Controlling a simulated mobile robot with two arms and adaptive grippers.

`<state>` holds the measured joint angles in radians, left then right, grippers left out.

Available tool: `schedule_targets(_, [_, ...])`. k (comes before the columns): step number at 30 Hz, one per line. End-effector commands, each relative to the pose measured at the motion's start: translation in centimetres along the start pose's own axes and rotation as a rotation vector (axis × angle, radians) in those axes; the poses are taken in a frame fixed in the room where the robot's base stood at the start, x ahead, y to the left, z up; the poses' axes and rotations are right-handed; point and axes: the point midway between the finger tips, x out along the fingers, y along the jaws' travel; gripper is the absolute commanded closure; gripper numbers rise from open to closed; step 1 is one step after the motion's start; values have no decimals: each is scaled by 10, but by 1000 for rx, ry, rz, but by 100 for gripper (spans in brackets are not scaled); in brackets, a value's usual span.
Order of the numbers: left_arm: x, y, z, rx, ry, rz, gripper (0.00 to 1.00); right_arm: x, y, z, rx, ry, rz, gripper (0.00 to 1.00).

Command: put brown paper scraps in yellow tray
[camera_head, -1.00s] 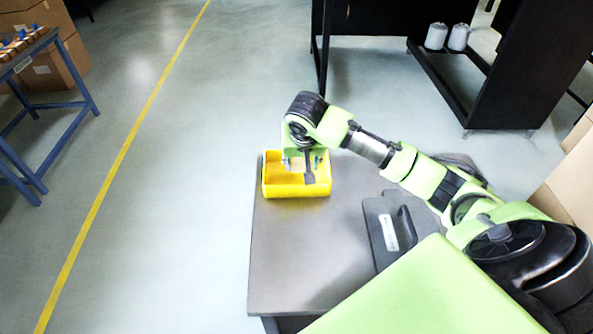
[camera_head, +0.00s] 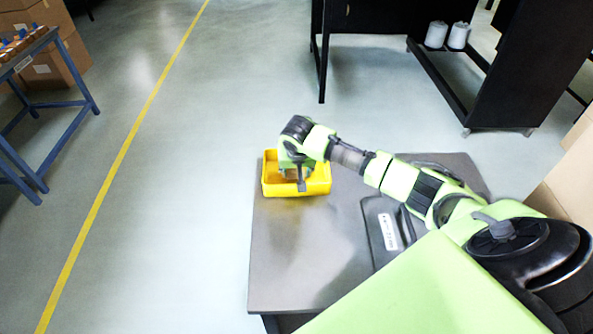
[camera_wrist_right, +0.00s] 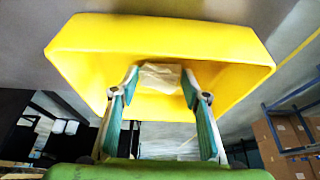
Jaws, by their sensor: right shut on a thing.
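The yellow tray (camera_head: 318,187) sits at the far left corner of the dark grey table, and it fills the upper part of the right wrist view (camera_wrist_right: 90,50). My right gripper (camera_head: 296,178) points down into the tray. In the right wrist view my right gripper (camera_wrist_right: 160,82) is shut on a pale brown paper scrap (camera_wrist_right: 160,76), held between its tips against the tray's inside. Whether the scrap touches the tray floor I cannot tell. The arm hides part of the tray in the head view. My left gripper is not in view.
A dark flat case with a handle (camera_head: 381,228) lies on the grey table (camera_head: 290,265), right of the tray. The table's front left is clear. A blue-legged table (camera_head: 60,130) stands at far left. A black shelf with white spools (camera_head: 447,36) stands behind.

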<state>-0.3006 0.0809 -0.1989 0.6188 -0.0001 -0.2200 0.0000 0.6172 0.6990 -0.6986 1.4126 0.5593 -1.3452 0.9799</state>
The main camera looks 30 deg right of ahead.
Motion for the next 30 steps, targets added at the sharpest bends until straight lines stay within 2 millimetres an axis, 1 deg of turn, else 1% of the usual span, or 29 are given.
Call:
schedule_targets(6, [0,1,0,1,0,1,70,3,0,2,0,-1,0,68])
schedule_targets(7, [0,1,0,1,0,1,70,2,0,1,0,0,-1,50])
schedule_targets(8, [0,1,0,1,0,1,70,2,0,1,0,0,-1,42])
schedule_targets(9, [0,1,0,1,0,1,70,2,0,1,0,0,0,41])
schedule_targets(18, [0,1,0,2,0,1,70,2,0,1,0,0,0,41])
schedule_targets(22, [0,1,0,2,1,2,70,-5,0,0,0,0,0,41])
schedule_targets(26, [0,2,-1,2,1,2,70,-24,0,-1,-2,2,-2,41])
schedule_targets(30, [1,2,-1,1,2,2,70,-53,-1,-1,-1,2,-3,41])
